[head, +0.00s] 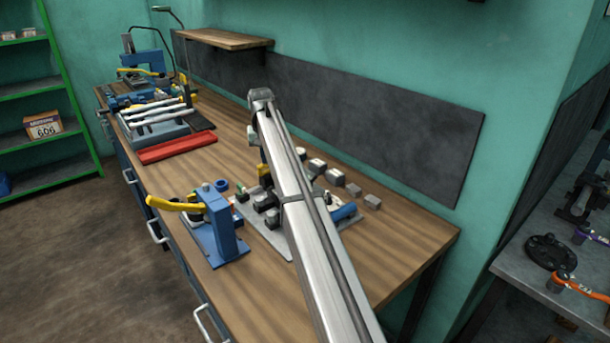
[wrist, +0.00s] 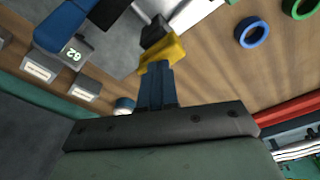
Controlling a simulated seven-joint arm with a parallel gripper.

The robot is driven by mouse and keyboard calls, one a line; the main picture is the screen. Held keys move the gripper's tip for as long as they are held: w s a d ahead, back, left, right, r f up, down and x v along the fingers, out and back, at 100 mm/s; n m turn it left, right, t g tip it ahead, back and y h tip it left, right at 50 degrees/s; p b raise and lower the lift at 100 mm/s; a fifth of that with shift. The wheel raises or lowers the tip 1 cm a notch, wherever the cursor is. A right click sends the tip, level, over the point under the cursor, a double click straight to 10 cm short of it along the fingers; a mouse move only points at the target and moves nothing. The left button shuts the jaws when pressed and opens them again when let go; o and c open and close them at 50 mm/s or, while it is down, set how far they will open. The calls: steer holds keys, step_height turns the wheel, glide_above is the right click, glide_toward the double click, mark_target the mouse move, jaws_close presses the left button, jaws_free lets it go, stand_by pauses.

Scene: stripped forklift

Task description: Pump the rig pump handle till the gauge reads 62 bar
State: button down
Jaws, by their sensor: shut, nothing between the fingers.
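The rig stands on a grey plate (head: 278,240) on the bench, partly hidden behind my arm in the head view. A yellow part (head: 262,170), possibly the pump handle's grip, shows beside the arm. In the wrist view a yellow piece (wrist: 170,52) with a black part behind it lies at the fingertips. My gripper (wrist: 156,66) is shut, with nothing between its fingers; its tips are close to or touching the yellow piece, I cannot tell which. I can make out no gauge reading.
A blue press with a yellow lever (head: 222,230) stands at the bench's front edge. Several small grey blocks (head: 336,177) lie behind the rig. A blue ring (wrist: 252,32) and a green ring (wrist: 299,8) lie nearby. A red tray (head: 177,147) is farther left.

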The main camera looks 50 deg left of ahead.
steer(key=shift+r, duration=2.45)
steer(key=shift+f, duration=0.2)
steer(key=shift+f, duration=2.3)
steer(key=shift+r, duration=2.5)
steer(key=shift+r, duration=2.5)
